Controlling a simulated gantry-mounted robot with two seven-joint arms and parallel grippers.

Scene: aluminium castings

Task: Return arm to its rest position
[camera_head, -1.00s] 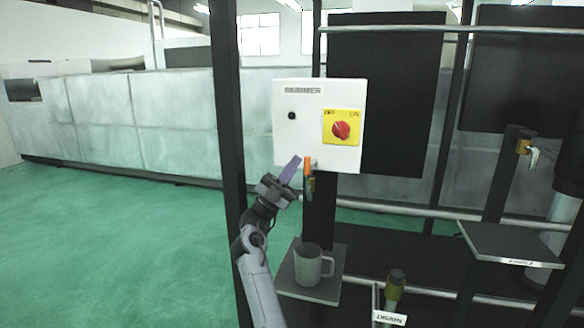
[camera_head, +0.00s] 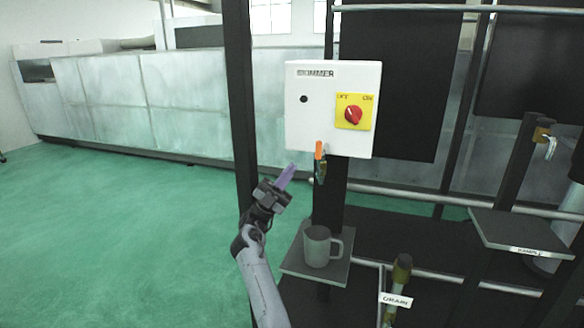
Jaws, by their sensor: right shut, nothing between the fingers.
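My right gripper (camera_head: 286,176) is shut and empty. Its pale purple fingers point up and to the right, below the lower left part of the white SKIMMER box (camera_head: 300,120). In the picture a gap separates the fingertips from the box. My right arm reaches up to it from the bottom of the view, just right of a dark upright post. My left gripper is not in view.
The box carries a red knob (camera_head: 353,115) on a yellow plate. An orange-handled item (camera_head: 319,150) hangs under it. A grey mug (camera_head: 318,248) stands on a small shelf (camera_head: 296,266). A DRAIN valve (camera_head: 401,270) is at lower right. The green floor (camera_head: 110,240) is clear at left.

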